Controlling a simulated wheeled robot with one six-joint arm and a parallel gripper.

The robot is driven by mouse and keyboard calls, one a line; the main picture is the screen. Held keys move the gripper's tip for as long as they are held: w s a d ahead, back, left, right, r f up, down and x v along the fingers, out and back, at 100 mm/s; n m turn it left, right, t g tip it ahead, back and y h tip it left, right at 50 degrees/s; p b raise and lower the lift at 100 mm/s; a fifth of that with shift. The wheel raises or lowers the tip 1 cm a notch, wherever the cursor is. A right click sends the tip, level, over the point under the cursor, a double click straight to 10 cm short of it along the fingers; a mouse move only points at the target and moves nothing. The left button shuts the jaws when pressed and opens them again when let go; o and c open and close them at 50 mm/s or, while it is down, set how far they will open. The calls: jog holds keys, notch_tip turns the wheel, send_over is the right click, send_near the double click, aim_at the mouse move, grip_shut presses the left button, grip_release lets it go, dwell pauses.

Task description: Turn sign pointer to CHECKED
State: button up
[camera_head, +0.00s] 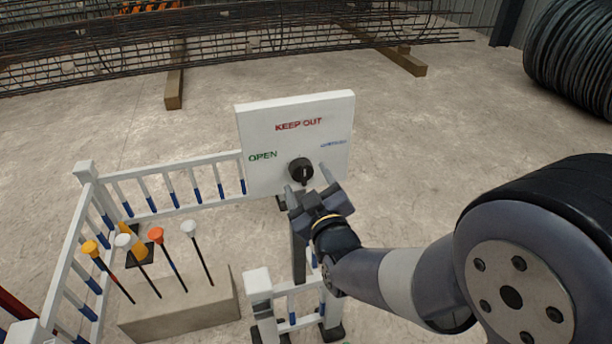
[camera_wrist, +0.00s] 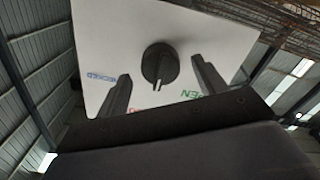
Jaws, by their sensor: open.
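A white sign board (camera_head: 270,180) stands upright, with KEEP OUT in red at its top, OPEN in green at left and a small blue CHECKED at right. A round black pointer knob (camera_head: 301,170) sits low in its middle; it also shows in the wrist view (camera_wrist: 159,62), where the board looks upside down. The knob's pale mark appears to face KEEP OUT. My gripper (camera_head: 309,184) is open in front of the knob. In the wrist view its two fingers (camera_wrist: 160,75) lie either side of the knob, with gaps; whether they reach its depth is unclear.
A white railing (camera_head: 170,185) with blue bands runs left of the sign, and a shorter rail stands below it. A concrete block (camera_head: 185,307) holds several rods with orange, yellow and white caps. Rebar cages and a wire coil (camera_head: 572,60) lie behind on open floor.

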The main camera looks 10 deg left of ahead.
jog(key=shift+x, duration=0.95)
jog(key=c, duration=1)
